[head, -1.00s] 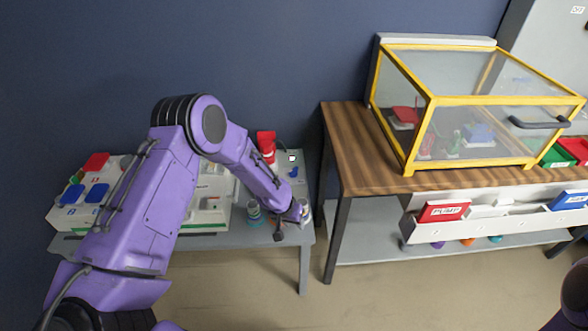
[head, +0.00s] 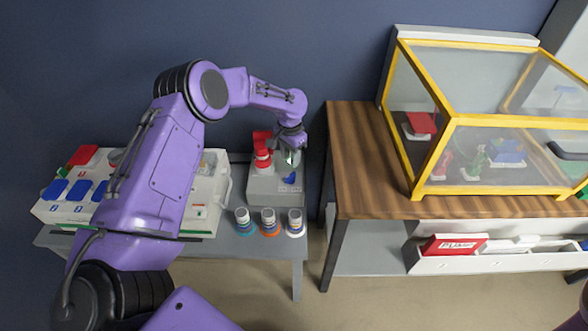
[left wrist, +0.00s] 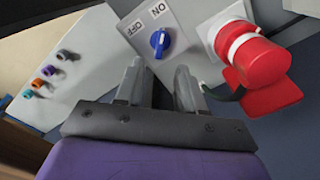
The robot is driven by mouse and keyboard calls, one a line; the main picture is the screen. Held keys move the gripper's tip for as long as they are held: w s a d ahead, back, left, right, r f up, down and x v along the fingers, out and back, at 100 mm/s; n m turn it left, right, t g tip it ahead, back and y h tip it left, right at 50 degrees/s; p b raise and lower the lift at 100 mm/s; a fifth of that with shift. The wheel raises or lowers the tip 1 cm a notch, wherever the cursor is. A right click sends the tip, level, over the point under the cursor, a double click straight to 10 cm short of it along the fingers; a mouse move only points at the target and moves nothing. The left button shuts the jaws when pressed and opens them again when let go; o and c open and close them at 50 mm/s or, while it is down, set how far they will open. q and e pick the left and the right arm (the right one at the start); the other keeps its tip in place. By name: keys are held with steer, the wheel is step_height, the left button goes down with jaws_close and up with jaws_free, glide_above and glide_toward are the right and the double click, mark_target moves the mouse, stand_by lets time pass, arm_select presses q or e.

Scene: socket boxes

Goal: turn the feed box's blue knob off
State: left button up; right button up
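The feed box (head: 262,188) is a grey box on the low table in the head view. Its blue knob (head: 290,178) is on the front part, below my left gripper (head: 290,157). In the left wrist view the blue knob (left wrist: 160,40) sits on a white plate marked ON and OFF. Its grip runs roughly up and down the picture; I cannot tell which mark it points to. My left gripper's fingers (left wrist: 161,82) are apart and empty, either side of the line to the knob and short of it. My right gripper is out of view.
A red plug (left wrist: 262,62) in a socket stands close beside the knob; it also shows in the head view (head: 262,157). Several small ringed cylinders (head: 268,222) stand at the table's front. A box with blue covers (head: 78,190) is left. A wooden table (head: 352,165) is right.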

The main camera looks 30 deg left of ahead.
mark_target(290, 175)
arm_select(q)
step_height(290, 175, down, 8)
steer(key=shift+f, duration=0.1)
jaws_close()
